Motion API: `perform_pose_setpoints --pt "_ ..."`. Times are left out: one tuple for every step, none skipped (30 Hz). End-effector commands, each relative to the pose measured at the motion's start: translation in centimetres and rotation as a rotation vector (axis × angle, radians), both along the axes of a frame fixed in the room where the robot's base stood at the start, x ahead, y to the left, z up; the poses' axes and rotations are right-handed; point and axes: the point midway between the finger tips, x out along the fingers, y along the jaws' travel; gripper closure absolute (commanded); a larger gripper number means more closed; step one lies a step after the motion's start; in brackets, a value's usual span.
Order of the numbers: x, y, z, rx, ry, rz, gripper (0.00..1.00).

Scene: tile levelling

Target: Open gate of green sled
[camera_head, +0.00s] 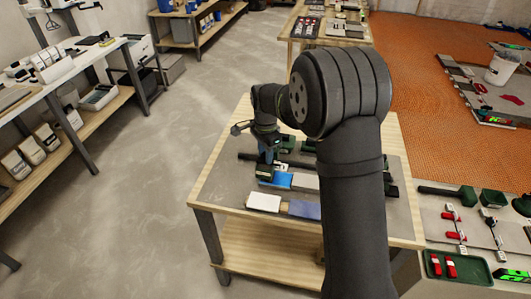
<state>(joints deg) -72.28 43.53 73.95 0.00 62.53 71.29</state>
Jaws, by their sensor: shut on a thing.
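My gripper (268,153) points down over the left part of the wooden workbench, small in the picture and partly hidden by its own wrist. It is shut on a small dark green piece (264,172), which looks like part of the green sled. The piece is low, at or just above the grey bench mat. The sled's gate cannot be made out at this size. Other dark green parts (285,144) show just behind and to the right of my gripper.
A green tray (456,266) and tools stand at right.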

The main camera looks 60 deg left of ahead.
Motion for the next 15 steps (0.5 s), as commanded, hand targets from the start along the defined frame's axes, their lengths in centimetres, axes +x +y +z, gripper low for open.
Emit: perform_pose_setpoints --pt "0.05 0.05 0.07 0.002 -0.001 -0.010 0.95" --pt "0.05 0.05 0.07 0.002 -0.001 -0.016 0.95" --pt "0.05 0.05 0.07 0.002 -0.001 -0.022 0.95" --pt "0.05 0.05 0.07 0.002 -0.001 -0.025 0.95" --pt "0.06 0.05 0.07 0.002 -0.001 -0.028 0.95" --pt "0.05 0.05 0.07 0.002 -0.001 -0.031 0.95" --pt "0.06 0.05 0.08 0.002 -0.001 -0.032 0.95" --pt "0.05 0.05 0.08 0.002 -0.001 -0.033 0.95" --pt "0.05 0.05 0.08 0.002 -0.001 -0.034 0.95" --pt "0.05 0.05 0.08 0.002 -0.001 -0.034 0.95" --pt "0.05 0.05 0.08 0.002 -0.001 -0.034 0.95" --pt "0.05 0.05 0.08 0.002 -0.001 -0.034 0.95" --pt "0.05 0.05 0.08 0.002 -0.001 -0.034 0.95" --pt "0.05 0.05 0.08 0.002 -0.001 -0.034 0.95" --pt "0.05 0.05 0.08 0.002 -0.001 -0.034 0.95"
